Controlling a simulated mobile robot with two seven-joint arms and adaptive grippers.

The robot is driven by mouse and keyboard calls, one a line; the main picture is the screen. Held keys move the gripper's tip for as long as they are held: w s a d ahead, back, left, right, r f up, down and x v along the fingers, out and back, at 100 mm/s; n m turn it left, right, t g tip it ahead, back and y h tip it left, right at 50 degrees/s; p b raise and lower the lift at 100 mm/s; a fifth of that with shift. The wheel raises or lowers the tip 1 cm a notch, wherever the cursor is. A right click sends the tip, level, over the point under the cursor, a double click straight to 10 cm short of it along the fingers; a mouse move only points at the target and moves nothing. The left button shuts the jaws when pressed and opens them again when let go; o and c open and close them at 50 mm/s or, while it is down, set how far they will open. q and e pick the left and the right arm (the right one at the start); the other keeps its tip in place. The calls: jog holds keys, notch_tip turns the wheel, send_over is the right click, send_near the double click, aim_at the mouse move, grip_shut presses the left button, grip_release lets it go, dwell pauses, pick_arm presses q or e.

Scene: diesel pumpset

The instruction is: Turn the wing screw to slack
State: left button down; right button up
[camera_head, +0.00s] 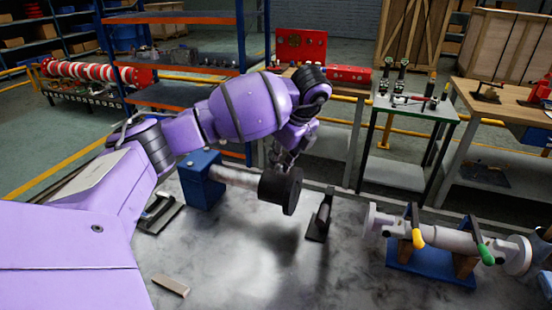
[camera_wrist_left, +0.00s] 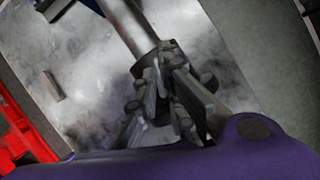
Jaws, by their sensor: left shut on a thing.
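My left gripper (camera_head: 284,158) reaches from above to a dark round collar (camera_head: 280,190) on a pale shaft that comes out of a blue block (camera_head: 203,180). The wrist view shows the gripper (camera_wrist_left: 165,84) with its fingers together at the dark collar (camera_wrist_left: 150,62) on the end of the shaft (camera_wrist_left: 124,22). The fingers are shut on a small part there, taken to be the wing screw, which the fingers hide almost wholly. Its turn angle cannot be told. My right gripper is not in view.
A black stand (camera_head: 320,218) is on the pale bench top (camera_head: 250,270) right of the collar. A pipe with yellow and green handles (camera_head: 450,240) lies on a blue stand farther right. A small tan block (camera_head: 171,286) lies at the front left. The front middle is clear.

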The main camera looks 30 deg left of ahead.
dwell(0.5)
pick_arm(q)
jog(key=c, duration=1.9)
grip_release()
jog(key=shift+o, duration=0.2)
jog(key=v, duration=1.2)
jog(key=shift+w, duration=0.1)
